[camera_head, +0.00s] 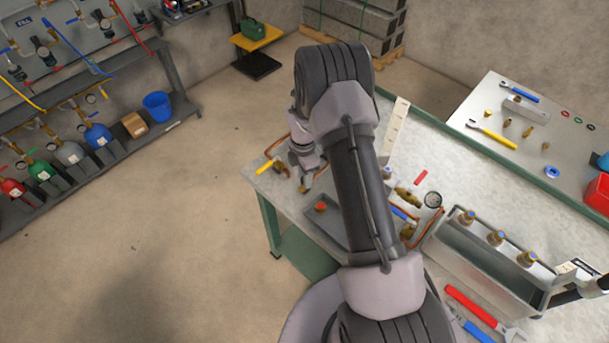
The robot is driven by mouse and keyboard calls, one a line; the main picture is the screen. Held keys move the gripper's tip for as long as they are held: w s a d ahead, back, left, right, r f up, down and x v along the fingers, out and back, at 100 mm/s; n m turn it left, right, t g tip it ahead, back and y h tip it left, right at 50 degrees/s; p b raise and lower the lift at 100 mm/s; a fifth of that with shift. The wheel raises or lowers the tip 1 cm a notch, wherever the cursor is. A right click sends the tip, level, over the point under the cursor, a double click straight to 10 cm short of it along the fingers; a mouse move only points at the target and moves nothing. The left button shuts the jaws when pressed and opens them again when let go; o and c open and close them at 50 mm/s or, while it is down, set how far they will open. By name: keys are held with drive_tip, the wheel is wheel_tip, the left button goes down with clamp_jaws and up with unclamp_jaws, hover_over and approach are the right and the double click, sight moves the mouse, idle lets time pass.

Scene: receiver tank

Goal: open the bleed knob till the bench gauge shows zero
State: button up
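The bench gauge (433,200), with a pale face and dark rim, sits on the grey workbench (284,198) right of my arm. It is too small to read. Beside it are brass valve fittings (408,197) with a red handle, and copper tube (430,225). My gripper (305,185) hangs over the bench's left end, near a yellow-handled valve (266,167) and a small orange-brown part (299,171). Its fingers are too small and partly hidden to tell open from shut. I cannot tell which part is the bleed knob; my arm hides the middle of the bench.
A dark tray (345,232) with an orange-red piece (320,207) lies below my gripper. A second table (484,112) holds tools. Gas bottles line the left shelf (75,180). The floor between is clear.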

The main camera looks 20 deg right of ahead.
clamp_jaws()
